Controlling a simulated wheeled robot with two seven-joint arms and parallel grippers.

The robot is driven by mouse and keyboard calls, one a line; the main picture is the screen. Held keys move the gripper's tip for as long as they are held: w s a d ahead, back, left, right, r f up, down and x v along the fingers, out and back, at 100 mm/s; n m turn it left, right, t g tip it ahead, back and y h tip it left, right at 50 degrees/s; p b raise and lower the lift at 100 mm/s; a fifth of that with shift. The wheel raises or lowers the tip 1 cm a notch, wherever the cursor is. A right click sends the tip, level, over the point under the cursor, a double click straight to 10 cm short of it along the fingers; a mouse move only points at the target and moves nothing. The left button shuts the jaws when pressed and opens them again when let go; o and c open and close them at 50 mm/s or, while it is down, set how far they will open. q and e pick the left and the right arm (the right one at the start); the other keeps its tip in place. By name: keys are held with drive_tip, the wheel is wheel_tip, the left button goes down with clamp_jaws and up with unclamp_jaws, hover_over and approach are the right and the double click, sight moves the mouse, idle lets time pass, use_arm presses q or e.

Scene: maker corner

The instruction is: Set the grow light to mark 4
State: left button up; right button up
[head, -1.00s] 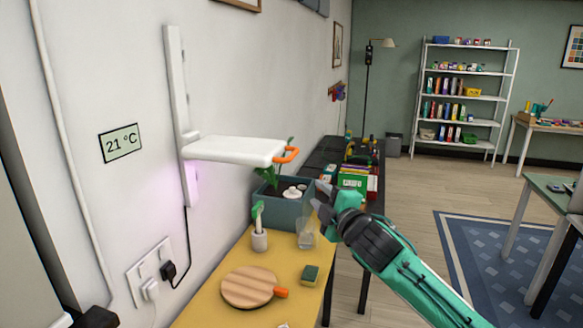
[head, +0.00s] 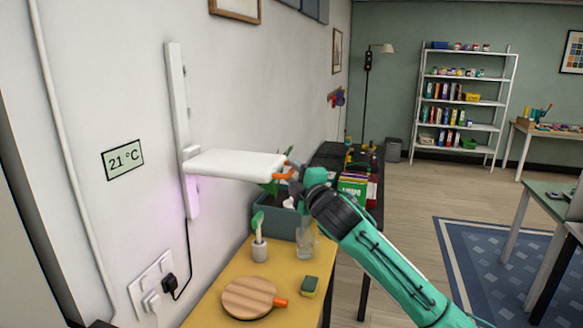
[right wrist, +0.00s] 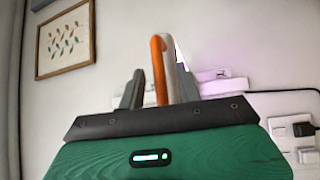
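The grow light is a white flat panel (head: 235,164) on a white upright rail (head: 179,120) fixed to the left wall. An orange handle (head: 284,174) sticks out from its right end; it also shows in the right wrist view (right wrist: 158,70). I cannot read any marks on the rail. My right gripper (head: 292,172) is at the handle. In the right wrist view its two fingers (right wrist: 158,90) stand apart with the handle between them, and a gap shows on the left side. My left gripper is not in view.
Below the light, a yellow-topped table (head: 210,308) holds a planter (head: 275,221), a small potted plant (head: 259,248), a clear cup (head: 306,242), a sponge (head: 309,286) and a round wooden board (head: 249,298). A cable and wall sockets (head: 151,282) are at left.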

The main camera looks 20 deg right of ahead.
drive_tip(key=shift+w+a+r, duration=0.1)
drive_tip(key=shift+w+a, duration=0.05)
drive_tip(key=shift+w, duration=0.55)
drive_tip(key=shift+c, duration=0.4)
clamp_jaws()
wheel_tip(320, 180, up, 25)
drive_tip(key=p, duration=1.7)
drive_tip(key=shift+f, duration=0.2)
drive_tip(key=shift+r, duration=0.1)
